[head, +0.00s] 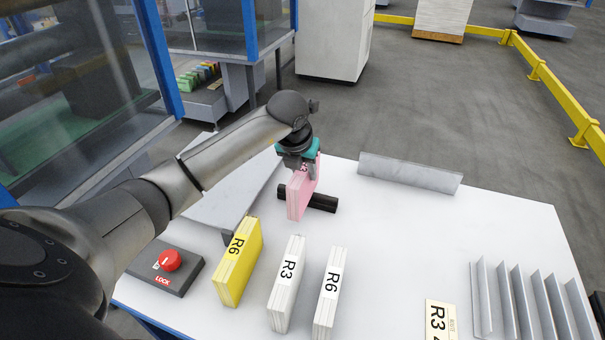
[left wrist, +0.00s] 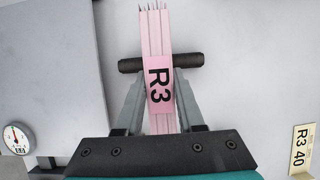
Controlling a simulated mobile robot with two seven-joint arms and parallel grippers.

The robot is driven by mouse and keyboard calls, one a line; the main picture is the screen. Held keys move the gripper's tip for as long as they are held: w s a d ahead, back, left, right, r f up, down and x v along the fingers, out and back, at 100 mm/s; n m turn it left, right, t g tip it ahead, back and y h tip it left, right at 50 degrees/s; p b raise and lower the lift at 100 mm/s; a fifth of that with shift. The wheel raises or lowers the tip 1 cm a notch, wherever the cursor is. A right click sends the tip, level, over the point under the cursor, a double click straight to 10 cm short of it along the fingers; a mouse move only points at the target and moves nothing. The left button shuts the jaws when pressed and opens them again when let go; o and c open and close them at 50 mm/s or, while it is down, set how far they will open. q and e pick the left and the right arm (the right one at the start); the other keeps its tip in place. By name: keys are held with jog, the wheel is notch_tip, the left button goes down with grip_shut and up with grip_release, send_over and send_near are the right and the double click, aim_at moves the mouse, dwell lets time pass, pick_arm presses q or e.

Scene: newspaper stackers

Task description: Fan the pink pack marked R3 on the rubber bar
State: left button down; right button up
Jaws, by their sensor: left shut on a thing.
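The pink pack marked R3 (head: 298,196) is upright at the black rubber bar (head: 322,203) on the white table. My left gripper (head: 299,163) is above the pack and shut on it. In the left wrist view the pink pack (left wrist: 158,70) is between the two fingers, its R3 label facing the camera. Its far end crosses over the rubber bar (left wrist: 188,61), and its sheets look slightly spread at that end. I cannot tell whether the pack touches the bar. My right gripper is not in view.
A yellow R6 pack (head: 238,264), a white R3 pack (head: 287,285) and a white R6 pack (head: 330,293) stand in front. A red lock button (head: 169,261) is at left, a metal rack (head: 535,305) at right. The right middle table is clear.

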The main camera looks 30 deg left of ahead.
pick_arm(q)
jog(key=shift+w, duration=0.2)
jog(key=shift+w+a+f+b, duration=0.1)
jog(key=shift+w+a+b, duration=0.05)
jog(key=shift+w+b, duration=0.3)
jog(key=shift+w, duration=0.15)
jog(key=shift+w+a, duration=0.15)
jog(key=shift+w, duration=0.4)
jog(key=shift+w, duration=0.1)
jog(key=shift+w+a+b, duration=0.15)
jog(key=shift+w+b, duration=0.2)
jog(key=shift+w, duration=0.25)
jog(key=shift+w, duration=0.2)
jog(key=shift+w+a+b, duration=0.15)
jog(key=shift+w+b, duration=0.25)
